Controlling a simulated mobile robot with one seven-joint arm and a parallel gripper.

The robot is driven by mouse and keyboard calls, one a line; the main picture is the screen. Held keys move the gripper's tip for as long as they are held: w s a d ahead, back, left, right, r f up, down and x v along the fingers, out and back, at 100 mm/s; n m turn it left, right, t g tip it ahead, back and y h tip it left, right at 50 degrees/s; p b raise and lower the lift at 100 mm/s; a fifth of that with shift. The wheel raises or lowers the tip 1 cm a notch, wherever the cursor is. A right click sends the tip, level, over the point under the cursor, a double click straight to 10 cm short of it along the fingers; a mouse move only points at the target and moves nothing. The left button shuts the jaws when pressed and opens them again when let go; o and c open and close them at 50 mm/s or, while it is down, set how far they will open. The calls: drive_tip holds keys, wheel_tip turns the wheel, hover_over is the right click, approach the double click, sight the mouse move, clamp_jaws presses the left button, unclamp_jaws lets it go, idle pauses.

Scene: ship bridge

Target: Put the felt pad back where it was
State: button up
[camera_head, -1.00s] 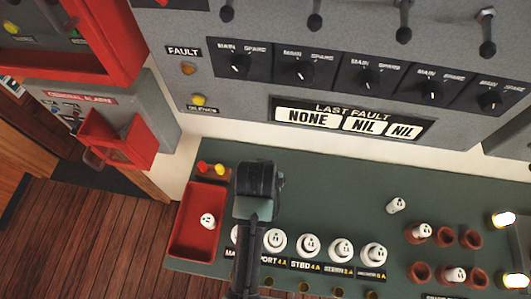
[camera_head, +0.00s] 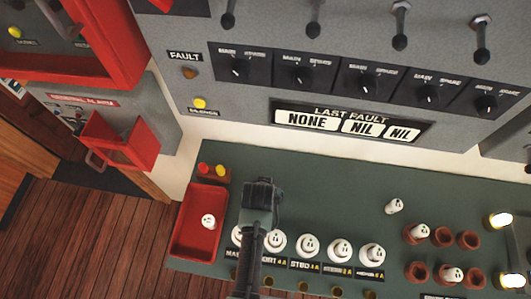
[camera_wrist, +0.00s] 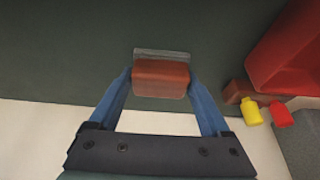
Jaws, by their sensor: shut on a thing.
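The felt pad (camera_wrist: 160,76) is a reddish-brown block with a thin grey layer along its far edge. In the wrist view it sits between the two blue fingers of my gripper (camera_wrist: 160,82), which is shut on it. The dark green console top (camera_wrist: 60,50) lies beyond it; I cannot tell whether the pad touches it. In the head view my gripper (camera_head: 262,192) is seen from behind over the left part of the console, just right of the red tray, and my own wrist hides the pad.
A red tray (camera_head: 183,245) holds one white fuse (camera_head: 208,221). A brown holder (camera_head: 222,177) with red and yellow pieces stands behind it. A row of white round fuses (camera_head: 307,245) lies in front. Brown sockets (camera_head: 442,237) are at right. The back middle of the console is clear.

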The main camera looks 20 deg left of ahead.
drive_tip(key=o, duration=1.1)
drive_tip(key=shift+f, duration=0.15)
drive_tip(key=shift+o, duration=0.2)
drive_tip(key=shift+r, duration=0.3)
drive_tip(key=v, duration=1.1)
drive_tip(key=shift+r, duration=0.4)
drive_tip(key=shift+s+d, duration=0.1)
drive_tip(key=shift+s, duration=0.05)
